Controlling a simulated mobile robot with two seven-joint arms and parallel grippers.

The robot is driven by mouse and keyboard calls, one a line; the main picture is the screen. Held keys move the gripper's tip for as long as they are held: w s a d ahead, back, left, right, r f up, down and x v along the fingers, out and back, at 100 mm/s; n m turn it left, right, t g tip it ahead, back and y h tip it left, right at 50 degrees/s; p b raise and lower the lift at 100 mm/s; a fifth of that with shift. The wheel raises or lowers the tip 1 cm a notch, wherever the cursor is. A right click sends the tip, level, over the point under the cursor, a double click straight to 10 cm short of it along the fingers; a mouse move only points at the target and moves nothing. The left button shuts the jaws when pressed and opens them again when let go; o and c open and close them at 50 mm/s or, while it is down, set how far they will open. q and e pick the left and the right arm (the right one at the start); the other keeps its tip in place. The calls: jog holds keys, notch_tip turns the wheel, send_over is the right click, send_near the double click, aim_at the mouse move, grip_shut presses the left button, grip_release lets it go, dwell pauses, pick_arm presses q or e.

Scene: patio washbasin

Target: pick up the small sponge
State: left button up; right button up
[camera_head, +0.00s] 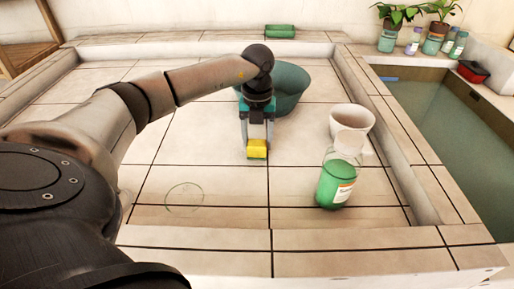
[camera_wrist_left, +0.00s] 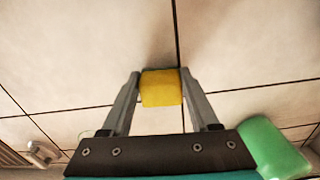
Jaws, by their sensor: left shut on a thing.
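The small sponge (camera_head: 257,149) is a yellow block with a darker green layer, near the middle of the tiled basin floor. My left gripper (camera_head: 257,143) comes down over it with a finger on either side. In the left wrist view the yellow sponge (camera_wrist_left: 161,88) sits between the two fingertips of my left gripper (camera_wrist_left: 161,85), which is shut on it. I cannot tell whether the sponge is touching the tiles or just above them. My right gripper is in neither view.
A teal tub (camera_head: 290,90) stands behind my left gripper. A white bowl (camera_head: 353,119) and a bottle of green liquid (camera_head: 336,183) stand to the right. A faint clear round thing (camera_head: 184,197) lies front left. A green roll (camera_head: 280,31) lies on the back ledge. Tiles around the sponge are clear.

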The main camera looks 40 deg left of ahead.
aim_at(258, 139)
pick_arm(q)
jog(key=shift+r, duration=0.1)
jog(key=shift+r, duration=0.35)
notch_tip(258, 139, up, 8)
jog(key=p, duration=0.3)
jog(key=shift+r, duration=0.1)
notch_tip(258, 139, up, 11)
jog(key=p, duration=0.3)
jog(key=shift+p, duration=0.3)
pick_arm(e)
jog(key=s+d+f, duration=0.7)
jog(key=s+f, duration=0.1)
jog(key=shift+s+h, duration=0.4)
